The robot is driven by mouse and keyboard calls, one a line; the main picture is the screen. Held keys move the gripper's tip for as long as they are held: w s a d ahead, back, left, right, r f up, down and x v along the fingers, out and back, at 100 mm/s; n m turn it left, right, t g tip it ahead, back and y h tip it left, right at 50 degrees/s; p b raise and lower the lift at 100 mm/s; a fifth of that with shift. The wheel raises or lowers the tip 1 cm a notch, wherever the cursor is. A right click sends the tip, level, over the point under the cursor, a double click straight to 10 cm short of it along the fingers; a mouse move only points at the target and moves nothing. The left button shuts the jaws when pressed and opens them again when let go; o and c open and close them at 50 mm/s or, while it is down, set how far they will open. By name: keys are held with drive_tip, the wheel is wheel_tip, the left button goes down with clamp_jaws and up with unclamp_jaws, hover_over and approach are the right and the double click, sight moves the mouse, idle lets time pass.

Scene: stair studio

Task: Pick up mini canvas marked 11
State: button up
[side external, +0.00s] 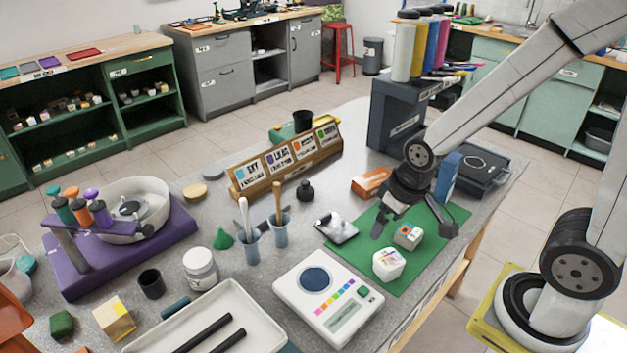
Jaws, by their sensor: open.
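No number 11 is legible in this view, so I cannot tell which thing is the mini canvas marked 11. Two small white blocks with coloured marks lie on the green mat (420,268). The smaller block (408,236) has an orange patch on top. The larger, rounder block (389,264) is nearer the camera, at the mat's near-left part. My gripper (413,226) is open and points down over the mat. Its fingers appear on either side of the smaller block in the picture; their height above it is unclear. I see no contact.
An orange box (371,182), a blue upright piece (447,178) and a dark machine (397,120) stand behind the gripper. The table's right edge is close to the mat.

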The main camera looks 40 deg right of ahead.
drive_tip(key=m+g, duration=0.3)
drive_tip(key=m, duration=1.4)
hover_over(410, 231)
wheel_tip(410, 231, down, 10)
drive_tip(key=shift+s+f, duration=0.1)
drive_tip(key=shift+s, duration=0.05)
drive_tip(key=shift+f, duration=1.25)
drive_tip(key=shift+f, duration=0.1)
drive_tip(key=shift+f, duration=2.5)
drive_tip(key=c, duration=1)
